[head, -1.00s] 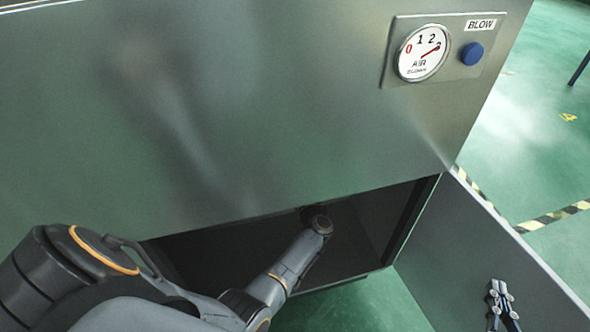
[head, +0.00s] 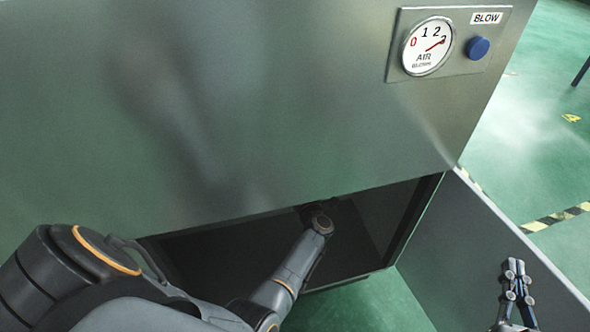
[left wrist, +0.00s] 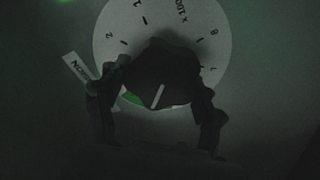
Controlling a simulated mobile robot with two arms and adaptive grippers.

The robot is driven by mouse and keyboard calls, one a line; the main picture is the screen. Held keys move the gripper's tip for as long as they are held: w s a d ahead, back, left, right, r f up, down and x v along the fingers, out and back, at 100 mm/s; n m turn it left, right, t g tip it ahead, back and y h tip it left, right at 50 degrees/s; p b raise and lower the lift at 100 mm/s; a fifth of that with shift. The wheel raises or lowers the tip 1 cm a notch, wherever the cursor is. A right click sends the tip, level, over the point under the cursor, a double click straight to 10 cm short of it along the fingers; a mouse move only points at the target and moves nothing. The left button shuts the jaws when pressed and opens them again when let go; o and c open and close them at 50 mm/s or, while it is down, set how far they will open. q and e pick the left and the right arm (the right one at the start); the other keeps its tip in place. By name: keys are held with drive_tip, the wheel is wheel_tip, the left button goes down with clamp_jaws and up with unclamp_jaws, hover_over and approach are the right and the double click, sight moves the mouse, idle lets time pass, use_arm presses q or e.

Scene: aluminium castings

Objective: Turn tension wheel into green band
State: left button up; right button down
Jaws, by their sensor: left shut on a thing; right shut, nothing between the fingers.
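In the left wrist view, a dark tension wheel (left wrist: 160,78) with a white pointer line sits at the centre of a pale numbered dial (left wrist: 215,40). Part of a green band (left wrist: 133,98) shows beside the wheel, at its lower left; the rest of it is hidden. My left gripper (left wrist: 155,108) is shut on the wheel, with a finger on either side. In the head view my left arm reaches into the dark opening of the cabinet, and its gripper is hard to make out. My right gripper (head: 514,266) is shut and empty, in front of the grey panel at the right.
The metal cabinet front (head: 250,110) fills the upper head view. It carries an air gauge (head: 428,46) and a blue BLOW button (head: 478,47). A grey panel (head: 465,240) stands right of the opening. The dial's surroundings are very dark.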

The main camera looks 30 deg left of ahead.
idle(0.3)
use_arm(q)
drive_tip(key=o, duration=1.2)
drive_tip(key=shift+c, duration=0.2)
